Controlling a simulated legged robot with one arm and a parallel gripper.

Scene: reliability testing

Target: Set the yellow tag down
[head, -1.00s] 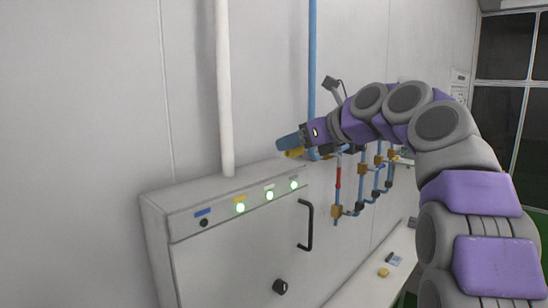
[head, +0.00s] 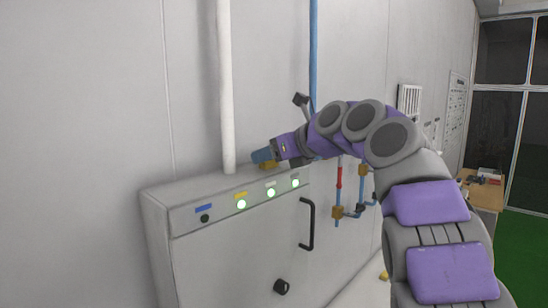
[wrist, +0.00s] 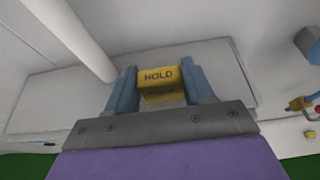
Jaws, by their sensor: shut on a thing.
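The yellow tag (wrist: 158,83), a block marked "HOLD", is between the two blue fingers of my gripper (wrist: 162,88) in the wrist view. My gripper is shut on it. In the head view my gripper (head: 264,158) is at the top of the grey cabinet (head: 225,258), near its back right, and a bit of the yellow tag (head: 268,166) shows under the fingers. I cannot tell whether the tag touches the cabinet top.
Blue pipes with brass fittings (head: 338,212) are on the wall to the right. The cabinet front has lit green buttons (head: 241,204) and a black handle (head: 308,224). The cabinet top left of the pipe is clear.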

